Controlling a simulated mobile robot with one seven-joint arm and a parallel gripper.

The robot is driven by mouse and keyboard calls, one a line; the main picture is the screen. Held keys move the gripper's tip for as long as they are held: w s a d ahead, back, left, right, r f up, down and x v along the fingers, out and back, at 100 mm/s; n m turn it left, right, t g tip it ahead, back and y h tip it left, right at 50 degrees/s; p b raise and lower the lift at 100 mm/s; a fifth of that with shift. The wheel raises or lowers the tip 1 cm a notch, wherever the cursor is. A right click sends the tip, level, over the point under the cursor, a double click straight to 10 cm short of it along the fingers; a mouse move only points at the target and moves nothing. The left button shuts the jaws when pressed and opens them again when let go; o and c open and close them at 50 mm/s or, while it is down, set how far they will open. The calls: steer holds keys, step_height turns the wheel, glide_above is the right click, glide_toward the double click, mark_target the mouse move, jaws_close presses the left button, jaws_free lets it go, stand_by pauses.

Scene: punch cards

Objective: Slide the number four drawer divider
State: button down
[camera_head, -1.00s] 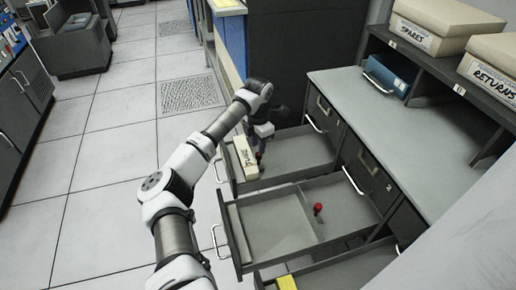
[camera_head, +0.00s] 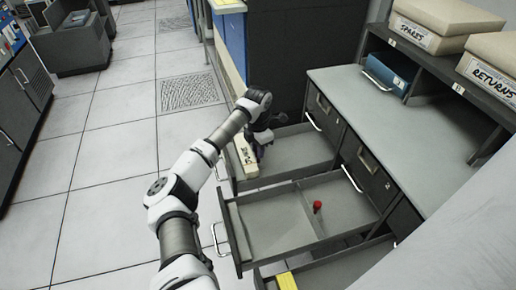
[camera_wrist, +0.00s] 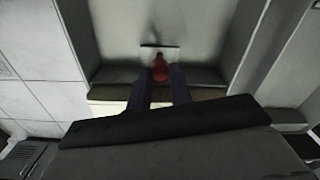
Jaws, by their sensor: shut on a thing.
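My gripper (camera_head: 258,150) reaches down into the farthest of the open grey drawers (camera_head: 300,150), near its left end. In the wrist view my gripper (camera_wrist: 160,78) is shut on a red knob (camera_wrist: 159,66) between its two dark fingers. My gripper hides this knob in the head view. The divider plate under the knob cannot be made out clearly. A cream box with a lettered label (camera_head: 244,160) stands at the drawer's left end, close beside my gripper. I cannot read a four on any drawer.
The middle open drawer (camera_head: 350,188) has a divider with another red knob (camera_head: 317,206). A nearer open drawer (camera_head: 340,272) holds a yellow thing (camera_head: 286,281). The cabinet top (camera_head: 395,110) is bare in front of the SPARES (camera_head: 428,38) and RETURNS (camera_head: 492,82) boxes. Open floor lies left.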

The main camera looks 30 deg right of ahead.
steer(key=shift+d, duration=0.1)
steer(key=s+d, duration=0.1)
steer(key=d, duration=0.2)
steer(key=s+d+b, duration=0.1)
steer(key=d, duration=0.3)
steer(key=s+d+b, duration=0.1)
steer(key=d, duration=0.3)
steer(key=c, duration=1.5)
jaws_free()
steer(key=shift+c, duration=0.2)
steer(key=shift+w+r, duration=0.1)
steer(key=shift+r, duration=0.05)
step_height(320, 180, up, 14)
steer(key=b, duration=0.2)
steer(key=shift+f, duration=0.2)
